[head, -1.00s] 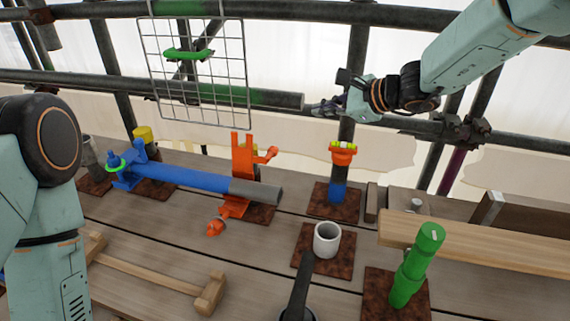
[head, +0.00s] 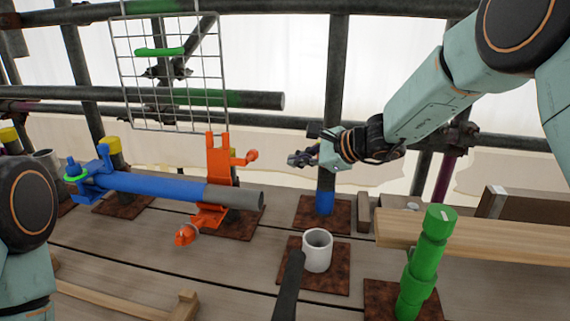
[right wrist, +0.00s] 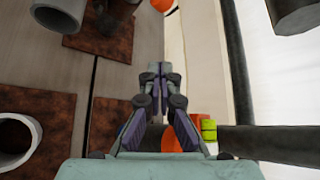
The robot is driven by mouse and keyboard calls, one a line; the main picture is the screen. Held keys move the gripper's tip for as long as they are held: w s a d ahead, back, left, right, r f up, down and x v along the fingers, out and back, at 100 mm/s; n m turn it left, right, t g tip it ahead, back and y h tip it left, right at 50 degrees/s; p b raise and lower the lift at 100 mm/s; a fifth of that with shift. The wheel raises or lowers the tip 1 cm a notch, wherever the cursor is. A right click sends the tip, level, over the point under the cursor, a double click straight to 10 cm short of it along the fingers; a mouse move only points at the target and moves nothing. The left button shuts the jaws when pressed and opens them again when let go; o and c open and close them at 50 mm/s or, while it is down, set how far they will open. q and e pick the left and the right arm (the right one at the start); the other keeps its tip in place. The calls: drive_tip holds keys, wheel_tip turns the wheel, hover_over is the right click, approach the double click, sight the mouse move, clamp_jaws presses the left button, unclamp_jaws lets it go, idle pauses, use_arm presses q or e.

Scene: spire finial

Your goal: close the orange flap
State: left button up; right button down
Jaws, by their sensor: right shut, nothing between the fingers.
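The orange flap (head: 218,160) stands upright, open, at the back of an orange clamp (head: 207,216) around a pipe. An orange knob (head: 245,157) sticks out right from the flap, and another orange knob (head: 186,234) hangs at the clamp's front. My right gripper (head: 294,160) is shut and empty, in the air to the right of the flap and apart from it. Its closed fingers (right wrist: 160,85) show in the right wrist view, with a bit of orange (right wrist: 163,4) at the top edge. My left gripper is not in view; only my left arm shows.
The pipe has a blue length (head: 150,186) and a grey end (head: 236,196). A wire mesh (head: 178,105) hangs behind it. A wooden plank (head: 490,240) lies at right.

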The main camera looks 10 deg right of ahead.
drive_tip(key=w+a+f, duration=0.1)
drive_tip(key=w+a, duration=0.3)
drive_tip(key=a, duration=0.3)
idle(0.5)
drive_tip(key=shift+w+f, duration=0.15)
drive_tip(key=shift+f, duration=0.05)
